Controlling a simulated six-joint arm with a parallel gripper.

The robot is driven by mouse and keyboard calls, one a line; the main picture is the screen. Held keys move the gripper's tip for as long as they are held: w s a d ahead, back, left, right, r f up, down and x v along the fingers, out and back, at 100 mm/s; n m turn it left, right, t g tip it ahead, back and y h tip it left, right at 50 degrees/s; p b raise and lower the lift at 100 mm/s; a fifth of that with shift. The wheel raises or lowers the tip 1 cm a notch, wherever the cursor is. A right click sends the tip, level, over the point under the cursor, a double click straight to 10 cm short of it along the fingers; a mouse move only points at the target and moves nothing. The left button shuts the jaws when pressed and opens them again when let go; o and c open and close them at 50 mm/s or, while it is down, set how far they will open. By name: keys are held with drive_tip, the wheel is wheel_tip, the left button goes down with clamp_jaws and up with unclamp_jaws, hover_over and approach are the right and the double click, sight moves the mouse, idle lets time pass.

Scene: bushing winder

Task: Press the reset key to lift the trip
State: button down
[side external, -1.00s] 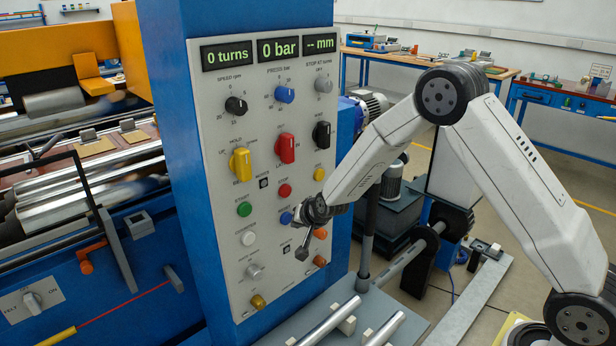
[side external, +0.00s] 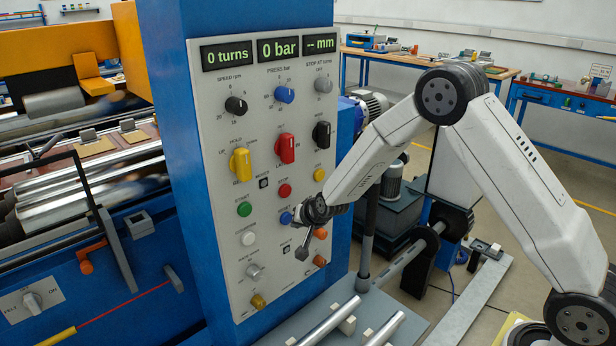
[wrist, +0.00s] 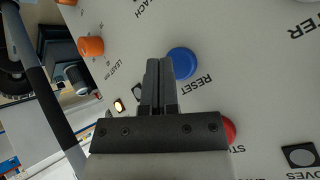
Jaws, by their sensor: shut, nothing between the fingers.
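The reset key is a round blue button on the grey control panel (side external: 215,150). In the wrist view the blue button (wrist: 183,62) sits just right of my fingertips, with the word RESET beside it. In the side view the blue button (side external: 286,218) shows just left of my gripper (side external: 298,216). In the wrist view my gripper (wrist: 158,64) is shut and empty, its fingertips close beside the button. I cannot tell whether they touch the panel. No trip flag is clearly identifiable.
A red stop button (side external: 285,190) is above the blue one. An orange knob (side external: 320,233) is to its right, and a white button (side external: 248,239) to its left. A small lit lamp (wrist: 119,105) shows in the wrist view. The displays (side external: 276,49) read 0 turns, 0 bar and -- mm.

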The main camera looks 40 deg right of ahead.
drive_tip(key=shift+w, duration=0.9)
idle(1.4)
drive_tip(key=shift+s, duration=0.85)
drive_tip(key=shift+s, duration=0.15)
drive_tip(key=shift+s, duration=2.4)
drive_tip(key=shift+s, duration=0.1)
drive_tip(key=s+a+r+n+g, duration=0.1)
drive_tip(key=s+r+n+g, duration=0.2)
drive_tip(key=s, duration=0.9)
drive_tip(key=s+a+r+n+g+y, duration=0.1)
drive_tip(key=s+r+n+g, duration=0.2)
drive_tip(key=s, duration=0.8)
drive_tip(key=n, duration=0.2)
drive_tip(key=shift+s+r+n, duration=0.2)
drive_tip(key=shift+s+n, duration=0.1)
drive_tip(key=shift+s, duration=0.05)
